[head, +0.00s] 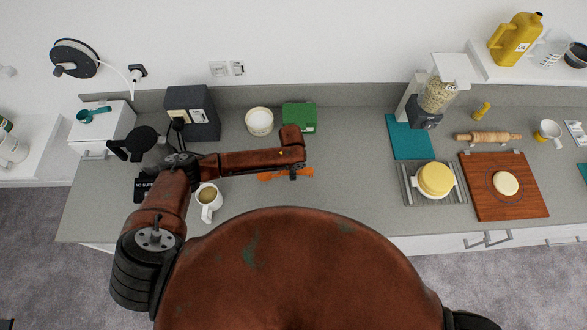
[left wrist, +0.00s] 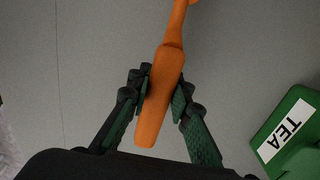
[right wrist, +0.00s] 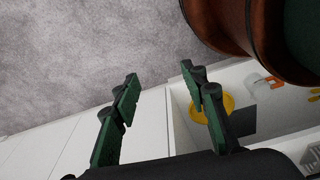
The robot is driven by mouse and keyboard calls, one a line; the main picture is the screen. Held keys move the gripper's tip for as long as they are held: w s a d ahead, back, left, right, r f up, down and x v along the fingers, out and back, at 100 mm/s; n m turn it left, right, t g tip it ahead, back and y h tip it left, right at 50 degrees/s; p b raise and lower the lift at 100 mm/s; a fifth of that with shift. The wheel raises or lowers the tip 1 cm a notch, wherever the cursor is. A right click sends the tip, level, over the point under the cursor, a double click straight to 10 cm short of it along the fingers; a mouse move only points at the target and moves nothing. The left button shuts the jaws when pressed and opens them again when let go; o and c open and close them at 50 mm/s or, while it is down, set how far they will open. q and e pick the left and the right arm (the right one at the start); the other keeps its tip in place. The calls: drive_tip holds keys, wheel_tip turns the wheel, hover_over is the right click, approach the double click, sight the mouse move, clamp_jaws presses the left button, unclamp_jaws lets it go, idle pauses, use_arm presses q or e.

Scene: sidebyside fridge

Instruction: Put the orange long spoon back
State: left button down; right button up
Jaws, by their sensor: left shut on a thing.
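The orange long spoon (head: 268,177) shows in the head view over the grey counter, partly hidden by my left arm. My left gripper (head: 297,172) is at its right part. In the left wrist view, my left gripper (left wrist: 162,88) is shut on the spoon's thick handle (left wrist: 157,105), with one finger on each side. The spoon's head is cut off at the top of that view. I cannot tell whether the spoon touches the counter. My right gripper (right wrist: 164,85) is open and empty, beside and above an open white drawer (right wrist: 180,125); the head view does not show it.
The drawer holds a yellow round thing (right wrist: 212,108) and an orange-handled thing (right wrist: 268,82). A green tea box (head: 299,116), a white canister (head: 259,121) and a mug of coffee (head: 208,200) stand near my left arm. The counter's middle (head: 350,190) is clear.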

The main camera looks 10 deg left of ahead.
use_arm(q)
drive_tip(key=shift+w+f, duration=0.25)
drive_tip(key=shift+w, duration=0.2)
use_arm(e)
drive_tip(key=s+g, duration=0.1)
drive_tip(key=s, duration=0.5)
use_arm(q)
drive_tip(key=shift+w+f, duration=0.15)
drive_tip(key=shift+w, duration=0.15)
drive_tip(key=shift+s, duration=0.25)
drive_tip(key=shift+w+f, duration=0.1)
drive_tip(key=shift+w, duration=0.1)
drive_tip(key=c, duration=2)
unclamp_jaws()
drive_tip(key=shift+s+f, duration=0.1)
drive_tip(key=shift+s, duration=0.05)
drive_tip(key=shift+c, duration=0.2)
drive_tip(key=o, duration=0.3)
drive_tip(key=shift+o, duration=0.3)
drive_tip(key=shift+r, duration=0.35)
wheel_tip(320, 180, up, 11)
drive_tip(key=shift+r, duration=0.15)
use_arm(e)
drive_tip(key=shift+t, duration=0.3)
drive_tip(key=w, duration=0.4)
drive_tip(key=shift+w+f, duration=0.1)
drive_tip(key=shift+f, duration=0.2)
use_arm(q)
drive_tip(key=shift+s, duration=0.1)
